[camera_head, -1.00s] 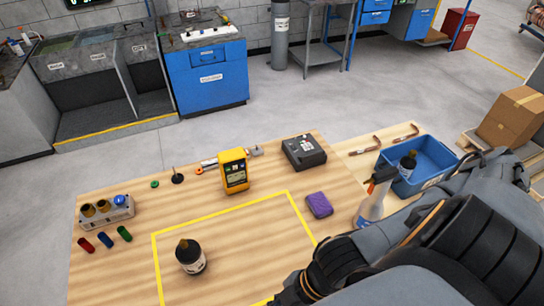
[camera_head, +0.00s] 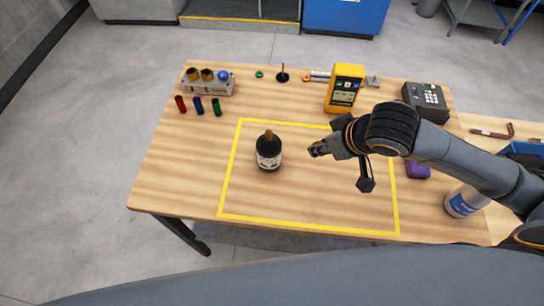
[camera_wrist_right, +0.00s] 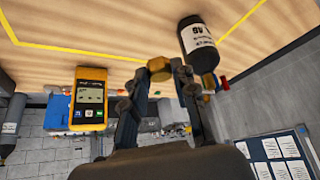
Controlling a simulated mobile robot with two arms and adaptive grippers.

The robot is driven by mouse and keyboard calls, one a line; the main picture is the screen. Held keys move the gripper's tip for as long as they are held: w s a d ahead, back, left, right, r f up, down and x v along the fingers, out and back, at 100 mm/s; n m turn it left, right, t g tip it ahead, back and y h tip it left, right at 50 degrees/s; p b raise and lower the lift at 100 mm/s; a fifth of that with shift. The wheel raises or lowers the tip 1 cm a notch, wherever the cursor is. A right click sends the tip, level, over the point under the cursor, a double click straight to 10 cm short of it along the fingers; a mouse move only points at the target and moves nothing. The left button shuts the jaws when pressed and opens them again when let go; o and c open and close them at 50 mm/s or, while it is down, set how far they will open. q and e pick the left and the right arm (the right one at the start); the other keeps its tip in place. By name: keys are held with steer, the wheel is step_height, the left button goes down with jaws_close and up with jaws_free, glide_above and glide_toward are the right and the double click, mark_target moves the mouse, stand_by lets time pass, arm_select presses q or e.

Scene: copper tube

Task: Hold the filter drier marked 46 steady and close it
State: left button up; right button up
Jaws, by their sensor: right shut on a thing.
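The filter drier (camera_head: 268,152) is a black canister with a white label and a brass stub on top, upright inside the yellow outline. In the right wrist view the drier (camera_wrist_right: 198,42) shows a label that reads 46. My right gripper (camera_head: 318,150) is right of the drier, apart from it. In its wrist view the gripper (camera_wrist_right: 160,70) is shut on a small brass cap (camera_wrist_right: 159,67). The cap is too small to make out in the head view. My left gripper is not in view.
A grey rack (camera_head: 208,86) with brass pieces and a blue knob stands at back left, with red, blue and green cylinders (camera_head: 198,106) before it. The table's front left is clear.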

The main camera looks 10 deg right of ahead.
arm_select(q)
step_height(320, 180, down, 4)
steer(key=b, duration=0.2)
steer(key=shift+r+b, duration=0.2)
steer(key=shift+b, duration=0.1)
arm_select(e)
steer(key=w+d+r+m+h, duration=0.1)
steer(key=w+r+m+h, duration=0.1)
steer(key=w+r+m, duration=0.2)
steer(key=shift+w+d+r+m+t+h, duration=0.3)
steer(key=shift+d+r+m, duration=0.1)
steer(key=shift+m, duration=0.1)
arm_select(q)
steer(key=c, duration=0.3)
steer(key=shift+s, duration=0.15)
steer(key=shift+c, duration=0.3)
